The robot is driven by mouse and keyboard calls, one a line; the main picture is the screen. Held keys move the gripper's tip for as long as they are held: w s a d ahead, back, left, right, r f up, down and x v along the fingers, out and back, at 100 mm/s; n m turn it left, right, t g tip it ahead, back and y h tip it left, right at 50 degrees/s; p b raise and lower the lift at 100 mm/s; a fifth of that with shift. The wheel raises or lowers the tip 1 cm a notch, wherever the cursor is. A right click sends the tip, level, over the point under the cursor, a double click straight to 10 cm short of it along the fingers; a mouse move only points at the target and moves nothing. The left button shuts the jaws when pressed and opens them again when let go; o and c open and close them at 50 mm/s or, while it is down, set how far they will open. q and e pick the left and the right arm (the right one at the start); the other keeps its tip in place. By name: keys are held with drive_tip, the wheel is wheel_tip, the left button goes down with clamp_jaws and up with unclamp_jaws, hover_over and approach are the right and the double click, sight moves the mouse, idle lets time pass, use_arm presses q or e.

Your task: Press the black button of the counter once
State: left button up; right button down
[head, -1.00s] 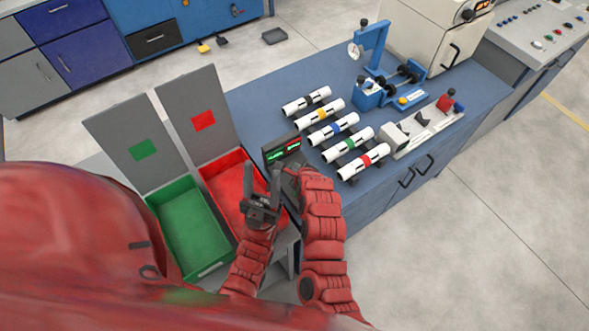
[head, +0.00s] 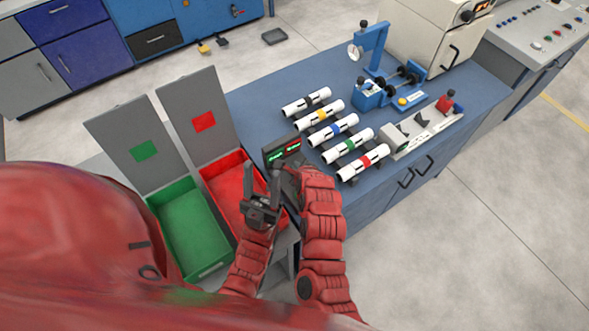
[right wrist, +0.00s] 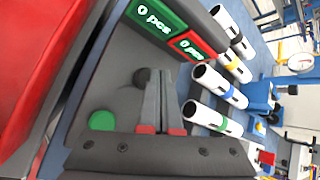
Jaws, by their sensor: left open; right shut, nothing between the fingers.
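The counter (head: 282,149) is a dark box at the left end of the blue bench. In the right wrist view its green display (right wrist: 157,16) and red display (right wrist: 190,46) each read 0. A green button (right wrist: 102,121) shows on its sloped face, and a round black button (right wrist: 142,76) lies farther up. My right gripper (right wrist: 162,76) is shut and empty, its tips over the face beside the black button; I cannot tell whether they touch. In the head view the right gripper (head: 287,168) partly hides the counter. My left gripper (head: 263,182) is open and empty above the red bin.
A red bin (head: 217,173) and a green bin (head: 205,270) stand left of the counter. Several white pipes with coloured bands (head: 342,128) lie in a row just right of it. A blue device (head: 370,95) stands farther back on the bench.

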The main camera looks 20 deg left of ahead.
drive_tip(key=shift+r+p, duration=1.25)
drive_tip(key=shift+r, duration=1.3)
drive_tip(key=shift+f, duration=0.1)
